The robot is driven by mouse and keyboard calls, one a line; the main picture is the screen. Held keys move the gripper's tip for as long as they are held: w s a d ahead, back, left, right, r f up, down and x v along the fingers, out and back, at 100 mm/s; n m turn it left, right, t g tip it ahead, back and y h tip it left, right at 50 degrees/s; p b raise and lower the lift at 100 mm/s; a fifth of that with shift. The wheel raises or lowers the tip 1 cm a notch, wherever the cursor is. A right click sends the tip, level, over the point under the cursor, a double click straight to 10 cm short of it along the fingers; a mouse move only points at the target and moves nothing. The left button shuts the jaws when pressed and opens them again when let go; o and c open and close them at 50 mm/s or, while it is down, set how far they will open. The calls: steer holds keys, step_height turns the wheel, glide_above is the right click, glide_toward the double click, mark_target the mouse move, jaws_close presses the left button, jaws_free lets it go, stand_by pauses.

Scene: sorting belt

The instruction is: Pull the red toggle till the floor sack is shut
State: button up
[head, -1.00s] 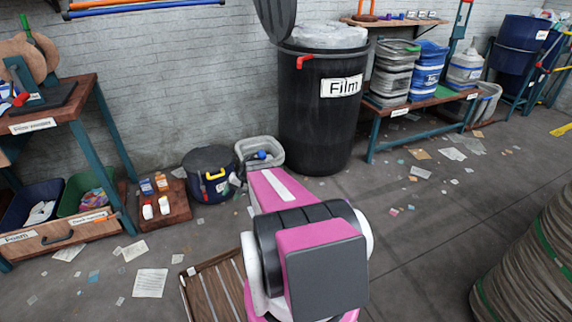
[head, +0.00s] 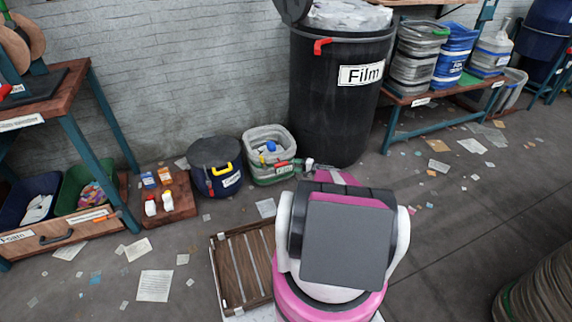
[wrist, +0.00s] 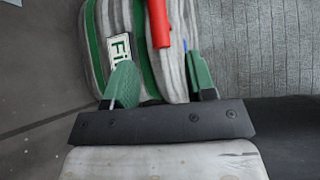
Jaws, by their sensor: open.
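The floor sack (head: 262,135) is a grey striped bag with green bands, standing on the floor by the wall in the head view. Its top is open and a blue-and-white item shows in its mouth. In the wrist view the sack (wrist: 178,80) fills the upper middle, with a partly hidden label. The red toggle (wrist: 159,24) hangs against its side; a small red spot, likely the toggle (head: 281,167), shows in the head view. My gripper (wrist: 158,65) is open, its green fingers apart before the sack, the toggle beyond the gap between them. My arm mostly hides it in the head view.
A dark lidded bucket (head: 216,168) stands just left of the sack, and a tall black Film bin (head: 335,110) behind it to the right. A wooden slatted pallet (head: 243,264) lies on the floor in front. Paper scraps litter the open floor to the right.

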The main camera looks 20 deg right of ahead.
mark_target(285, 164)
steer(key=x, duration=0.8)
steer(key=shift+s, duration=0.1)
jaws_close()
